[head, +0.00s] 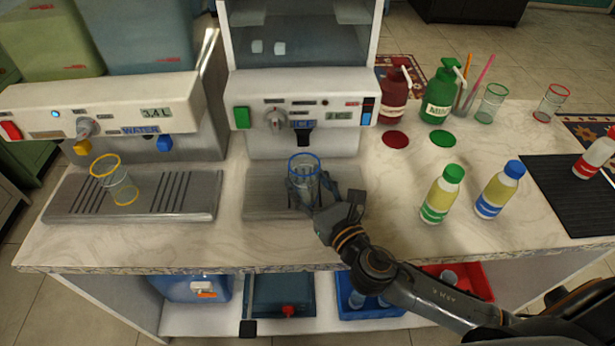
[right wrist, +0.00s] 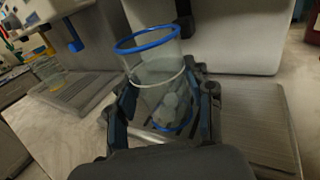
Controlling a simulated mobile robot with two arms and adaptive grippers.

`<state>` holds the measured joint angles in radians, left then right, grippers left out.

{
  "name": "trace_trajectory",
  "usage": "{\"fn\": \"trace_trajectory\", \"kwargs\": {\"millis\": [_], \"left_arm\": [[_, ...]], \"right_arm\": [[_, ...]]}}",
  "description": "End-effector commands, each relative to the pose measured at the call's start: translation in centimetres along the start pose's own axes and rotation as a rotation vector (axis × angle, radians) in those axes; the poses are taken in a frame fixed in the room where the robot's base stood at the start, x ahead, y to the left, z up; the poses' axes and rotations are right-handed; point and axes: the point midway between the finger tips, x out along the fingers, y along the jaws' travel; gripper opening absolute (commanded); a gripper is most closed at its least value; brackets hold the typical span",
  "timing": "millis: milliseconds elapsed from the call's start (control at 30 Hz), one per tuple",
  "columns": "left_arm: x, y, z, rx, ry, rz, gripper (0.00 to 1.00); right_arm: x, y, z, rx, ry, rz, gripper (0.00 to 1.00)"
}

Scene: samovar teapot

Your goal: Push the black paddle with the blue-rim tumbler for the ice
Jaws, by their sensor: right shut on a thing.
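The clear blue-rim tumbler (head: 304,166) stands upright over the drip tray of the ice machine (head: 296,112). The black paddle (head: 303,138) hangs from the machine's front, just behind and above the rim in the head view. My right gripper (head: 306,192) is shut around the tumbler's lower half. In the right wrist view the tumbler (right wrist: 152,75) sits between both fingers, with pale lumps low inside that look like ice. I cannot tell whether the tumbler touches the paddle. My left gripper is not in view.
A water dispenser (head: 100,105) with a yellow-rim tumbler (head: 123,189) on its tray stands to the left. Green-capped (head: 441,195) and blue-capped (head: 498,190) bottles stand right of my right arm. Green-rim (head: 490,103) and red-rim (head: 550,103) tumblers stand farther back.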

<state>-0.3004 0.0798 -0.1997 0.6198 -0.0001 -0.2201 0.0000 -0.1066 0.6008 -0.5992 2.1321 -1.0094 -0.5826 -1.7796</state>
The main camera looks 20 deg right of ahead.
Motion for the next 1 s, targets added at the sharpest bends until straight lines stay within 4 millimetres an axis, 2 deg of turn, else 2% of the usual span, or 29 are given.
{"fn": "trace_trajectory", "kwargs": {"millis": [600, 767, 1000], "left_arm": [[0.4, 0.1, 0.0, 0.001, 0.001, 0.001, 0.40], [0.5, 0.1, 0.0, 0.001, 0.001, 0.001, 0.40], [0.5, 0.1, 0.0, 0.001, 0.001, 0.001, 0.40]], "right_arm": [[-6.7, 3.5, 0.0, 0.003, 0.003, 0.000, 0.20], [-7.7, 4.0, 0.1, 0.002, 0.001, 0.000, 0.20], [-7.8, 4.0, 0.2, 0.002, 0.001, -0.001, 0.20]]}}
